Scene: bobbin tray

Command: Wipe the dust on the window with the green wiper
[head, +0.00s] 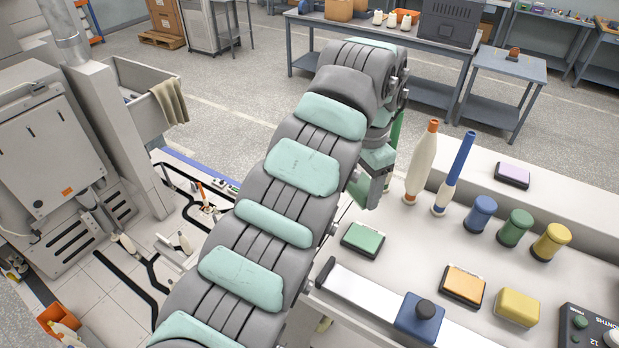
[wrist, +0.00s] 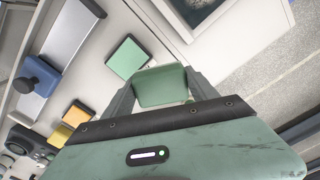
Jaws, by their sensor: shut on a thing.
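My gripper (wrist: 160,80) is shut on a green block (wrist: 162,90), which I take to be the green wiper. The block sits between the two grey fingers in the wrist view. In the head view my gripper (head: 374,188) hangs over the bench's back left part, and my arm covers much around it.
A green pad (head: 363,239) lies on the bench near my gripper. Orange pad (head: 464,285), yellow block (head: 517,307) and blue knobbed block (head: 420,316) lie in front.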

